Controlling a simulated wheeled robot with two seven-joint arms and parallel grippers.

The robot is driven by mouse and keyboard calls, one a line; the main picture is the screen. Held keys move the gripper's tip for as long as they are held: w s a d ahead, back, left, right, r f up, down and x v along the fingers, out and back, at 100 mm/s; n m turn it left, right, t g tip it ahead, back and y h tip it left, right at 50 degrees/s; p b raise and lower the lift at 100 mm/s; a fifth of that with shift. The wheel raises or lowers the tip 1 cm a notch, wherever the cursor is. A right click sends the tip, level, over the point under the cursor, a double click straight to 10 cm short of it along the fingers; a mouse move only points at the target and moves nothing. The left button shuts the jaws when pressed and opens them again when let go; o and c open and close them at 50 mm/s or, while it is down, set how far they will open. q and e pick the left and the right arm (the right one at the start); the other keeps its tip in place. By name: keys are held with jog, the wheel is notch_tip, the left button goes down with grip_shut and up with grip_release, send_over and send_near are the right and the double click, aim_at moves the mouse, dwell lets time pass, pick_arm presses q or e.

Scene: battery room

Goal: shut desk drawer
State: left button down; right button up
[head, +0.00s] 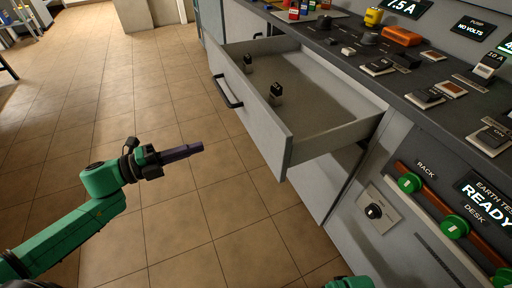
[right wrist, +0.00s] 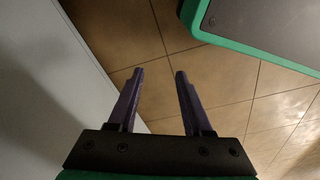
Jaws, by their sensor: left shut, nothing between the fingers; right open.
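The grey desk drawer (head: 262,112) stands pulled out from the desk in the head view, with a black bar handle (head: 228,92) on its front. Two small dark items (head: 275,91) sit inside it. My left gripper (head: 201,147) is shut and empty, over the floor in front of the drawer and apart from it. My right gripper (right wrist: 158,75) shows in the right wrist view, open and empty above the tiled floor. A pale flat panel (right wrist: 50,90) is close to its left; I cannot tell which part of the furniture it is.
The dark desk top (head: 345,62) carries switches, an orange item (head: 402,36) and a yellow item (head: 373,17). A lower panel with green knobs (head: 409,183) is right of the drawer. The tiled floor (head: 110,100) on the left is clear.

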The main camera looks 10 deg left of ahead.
pick_arm(q)
jog(key=b, duration=0.1)
send_near(257, 129)
jog(key=x, duration=0.6)
jog(key=shift+w+d, duration=0.2)
jog(key=shift+d, duration=0.15)
pick_arm(e)
jog(key=r, duration=0.1)
jog(key=w+r, duration=0.1)
jog(key=r, duration=0.1)
jog(key=a+r, duration=0.1)
jog(key=shift+w+r, duration=0.3)
